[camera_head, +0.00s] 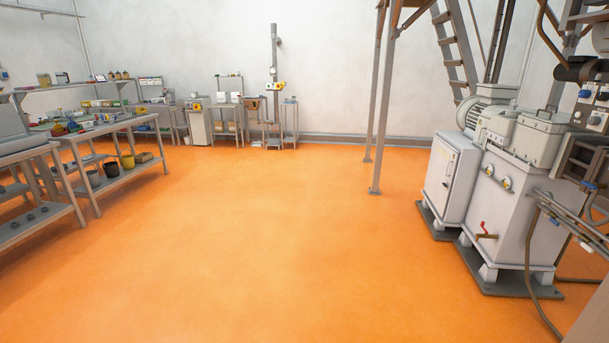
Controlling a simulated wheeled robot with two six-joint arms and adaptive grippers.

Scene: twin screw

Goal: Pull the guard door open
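A large pale grey machine (517,215) stands at the right on dark base plates. Its left cabinet (441,180) has a panel that looks like a closed door with a small handle. I cannot tell whether this panel is the guard door, and no other guard door is clearly visible. The machine's right part is cut off by the picture edge. Neither of my grippers is in view.
The orange floor (260,240) is clear in the middle. Laden shelf tables (110,128) line the left side. Small benches and equipment (200,125) stand along the back wall. A metal post (383,110) and stairs (455,50) stand behind the machine. A hose (529,270) hangs to the floor.

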